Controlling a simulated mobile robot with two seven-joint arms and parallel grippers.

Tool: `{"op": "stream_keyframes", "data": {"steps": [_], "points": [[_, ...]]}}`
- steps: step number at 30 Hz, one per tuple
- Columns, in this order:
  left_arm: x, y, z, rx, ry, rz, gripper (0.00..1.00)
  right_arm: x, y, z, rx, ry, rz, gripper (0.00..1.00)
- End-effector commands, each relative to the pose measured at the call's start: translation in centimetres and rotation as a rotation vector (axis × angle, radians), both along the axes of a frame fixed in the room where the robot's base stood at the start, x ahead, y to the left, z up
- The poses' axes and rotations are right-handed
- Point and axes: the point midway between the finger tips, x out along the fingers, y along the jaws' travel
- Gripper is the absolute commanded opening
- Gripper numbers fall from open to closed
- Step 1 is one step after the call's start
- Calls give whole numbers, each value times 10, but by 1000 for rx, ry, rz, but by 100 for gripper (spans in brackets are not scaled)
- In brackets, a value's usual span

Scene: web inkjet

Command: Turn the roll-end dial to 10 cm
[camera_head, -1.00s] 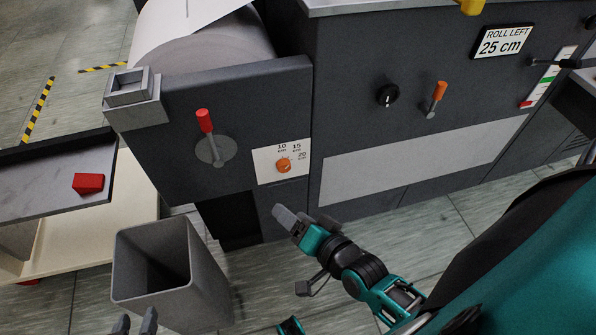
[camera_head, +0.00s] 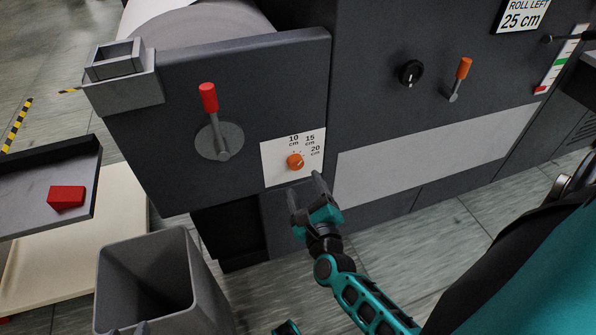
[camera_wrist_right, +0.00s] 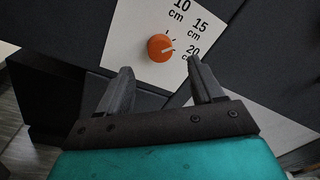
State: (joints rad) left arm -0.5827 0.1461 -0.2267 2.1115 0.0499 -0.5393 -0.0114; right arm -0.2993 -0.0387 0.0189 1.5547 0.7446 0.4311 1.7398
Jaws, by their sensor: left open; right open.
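The orange roll-end dial (camera_head: 295,161) sits on a white plate (camera_head: 270,177) marked 10, 15 and 20 cm, on the dark machine front. In the right wrist view the dial (camera_wrist_right: 160,47) has a pale pointer line that appears to face the 20 cm mark. My right gripper (camera_head: 306,190) is open and empty just below the dial. In the wrist view its fingers (camera_wrist_right: 160,68) stand either side of the dial's line, short of it and apart from it. My left gripper (camera_head: 130,330) barely shows at the bottom edge, by the grey bin.
A red-handled lever (camera_head: 209,98) stands left of the dial plate. A black knob (camera_head: 411,73) and an orange-tipped lever (camera_head: 463,69) are to the right. A grey bin (camera_head: 150,245) and a tray (camera_head: 90,190) with a red block (camera_head: 66,197) are at left.

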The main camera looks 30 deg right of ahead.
Motion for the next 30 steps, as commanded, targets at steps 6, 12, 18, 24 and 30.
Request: {"op": "stream_keyframes", "data": {"steps": [6, 12, 18, 24, 30], "points": [[1, -2, -3, -4, -6, -3, 43, 41, -13, -1, 0, -1, 0, 66], [2, -4, -3, -9, -7, -5, 43, 59, -19, -1, -2, 1, 1, 66], [2, -5, -3, -11, -3, -5, 43, 62, -20, 0, -2, 3, 1, 66], [3, -5, -2, -10, -6, -5, 43, 62, -20, 0, -2, 2, 2, 62], [3, -4, -2, -11, -9, -5, 43, 62, -20, 0, -2, 2, 2, 43]]}}
